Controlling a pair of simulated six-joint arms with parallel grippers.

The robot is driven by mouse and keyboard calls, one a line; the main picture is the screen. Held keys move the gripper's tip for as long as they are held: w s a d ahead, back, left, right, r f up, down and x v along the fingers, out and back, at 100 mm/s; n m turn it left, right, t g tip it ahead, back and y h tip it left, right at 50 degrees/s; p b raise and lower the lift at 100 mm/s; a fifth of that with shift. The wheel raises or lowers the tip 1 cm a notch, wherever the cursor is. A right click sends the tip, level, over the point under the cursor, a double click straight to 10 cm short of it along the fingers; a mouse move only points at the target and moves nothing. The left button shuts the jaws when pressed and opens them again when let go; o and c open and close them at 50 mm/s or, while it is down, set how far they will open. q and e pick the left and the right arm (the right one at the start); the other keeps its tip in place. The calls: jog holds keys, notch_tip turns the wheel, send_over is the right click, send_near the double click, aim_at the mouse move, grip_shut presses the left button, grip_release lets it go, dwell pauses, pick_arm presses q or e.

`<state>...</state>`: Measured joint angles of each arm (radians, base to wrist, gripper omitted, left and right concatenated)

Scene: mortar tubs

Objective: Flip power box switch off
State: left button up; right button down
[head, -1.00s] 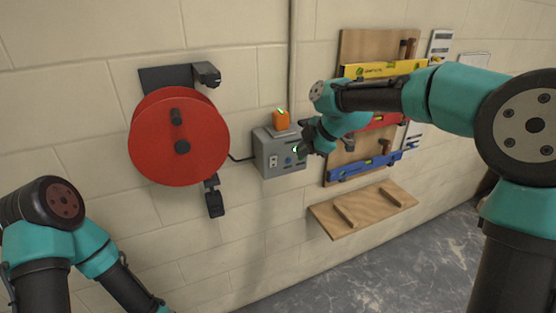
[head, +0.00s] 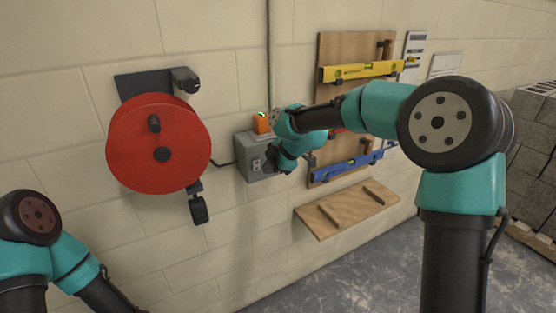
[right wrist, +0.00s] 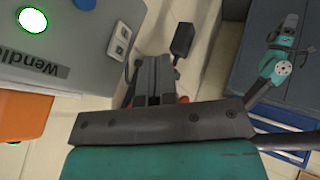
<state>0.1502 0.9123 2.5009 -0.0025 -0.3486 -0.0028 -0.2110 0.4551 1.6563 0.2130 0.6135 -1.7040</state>
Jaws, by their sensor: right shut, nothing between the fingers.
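The grey power box (head: 246,160) is mounted on the wall beside the red reel. Its front is partly hidden by my right gripper (head: 273,160) in the head view. In the right wrist view the grey box (right wrist: 85,35) fills the upper left. It carries a dark name label, a white disc with a lit green ring (right wrist: 33,20) and a pair of pale outlets or rockers (right wrist: 122,40). I cannot tell which part is the switch. My right gripper's fingers (right wrist: 157,65) are shut and empty, right of the box face; contact is unclear. My left gripper is out of view.
An orange block (head: 262,123) with a green light sits atop the box. The red reel (head: 135,145) hangs to the left. A tool board with yellow (head: 350,72) and blue levels (head: 345,167) and a wooden shelf (head: 345,210) are on the right. The wall below the box is clear.

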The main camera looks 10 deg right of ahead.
aim_at(256, 165)
jog(key=shift+w+a+f, duration=0.15)
jog(key=shift+w+a, duration=0.15)
jog(key=shift+w, duration=0.45)
jog(key=shift+w+a+f, duration=0.15)
jog(key=shift+w+a, duration=0.2)
jog(key=shift+w, duration=0.45)
jog(key=shift+w+a+f, duration=0.15)
jog(key=shift+w+a, duration=0.15)
jog(key=shift+w, duration=0.45)
jog(key=shift+d, duration=0.1)
